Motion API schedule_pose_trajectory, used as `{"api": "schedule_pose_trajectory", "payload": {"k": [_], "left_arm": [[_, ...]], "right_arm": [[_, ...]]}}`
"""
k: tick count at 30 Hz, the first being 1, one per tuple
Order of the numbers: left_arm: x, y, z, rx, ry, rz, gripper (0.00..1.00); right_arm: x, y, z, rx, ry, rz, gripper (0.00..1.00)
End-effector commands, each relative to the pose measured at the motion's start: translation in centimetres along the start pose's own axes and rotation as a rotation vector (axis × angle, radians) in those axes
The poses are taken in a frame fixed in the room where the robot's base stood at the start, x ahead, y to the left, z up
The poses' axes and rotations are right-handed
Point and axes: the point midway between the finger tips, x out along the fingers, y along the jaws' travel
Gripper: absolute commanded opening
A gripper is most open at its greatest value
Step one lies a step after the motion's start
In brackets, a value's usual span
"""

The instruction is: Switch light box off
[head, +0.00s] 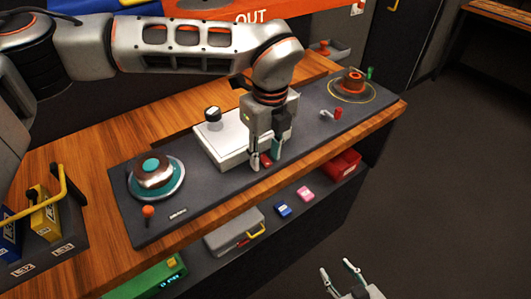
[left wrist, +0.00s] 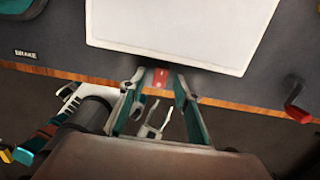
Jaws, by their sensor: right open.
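The light box (head: 222,141) is a flat white box on the dark panel; its white face also shows in the left wrist view (left wrist: 180,30). I cannot tell whether it is lit. A small red switch (left wrist: 161,78) sits at its front edge, partly hidden in the head view. My left gripper (head: 266,164) points down at that edge. Its fingertips (left wrist: 157,82) stand apart on either side of the red switch, and I cannot tell whether they touch it. My right gripper (head: 338,272) is open and empty, low in front of the bench.
A trackball (head: 153,171) in a teal ring is at the panel's left, beside an orange-knobbed lever (head: 148,212). A red-handled crank (head: 331,114) and an orange knob (head: 352,78) are to the right. A shelf below holds a grey case (head: 234,232) and small boxes.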

Motion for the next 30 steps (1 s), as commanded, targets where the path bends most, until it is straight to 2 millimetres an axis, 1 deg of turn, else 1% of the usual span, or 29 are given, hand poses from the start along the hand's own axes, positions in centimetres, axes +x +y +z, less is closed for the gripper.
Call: {"api": "schedule_pose_trajectory", "payload": {"k": [5,12,15,18,21,24,30], "left_arm": [[-2.0,-0.1,0.0,-0.001,-0.001,-0.003,0.32],[-6.9,-0.1,0.1,0.000,-0.003,-0.004,0.32],[-8.8,-0.1,0.1,-0.001,-0.003,-0.004,0.32],[-10.2,-0.1,0.0,0.000,-0.002,-0.002,0.32],[-11.2,-0.1,0.0,0.000,-0.003,-0.002,0.32],[-11.8,0.0,0.0,0.000,-0.001,-0.001,0.32],[-11.9,0.0,0.0,0.001,0.000,0.000,0.32]], "right_arm": [[0.0,-0.1,-0.1,0.003,0.001,-0.001,0.42],[0.1,-0.2,-0.1,0.004,0.002,-0.002,0.42],[0.1,-0.2,-0.1,0.005,0.003,-0.002,0.42],[0.1,-0.2,-0.1,0.005,0.003,-0.002,0.42],[0.1,-0.2,-0.1,0.005,0.003,-0.002,0.42],[0.1,-0.2,-0.1,0.005,0.003,-0.002,0.42],[0.1,-0.2,-0.1,0.005,0.003,-0.002,0.42]]}}
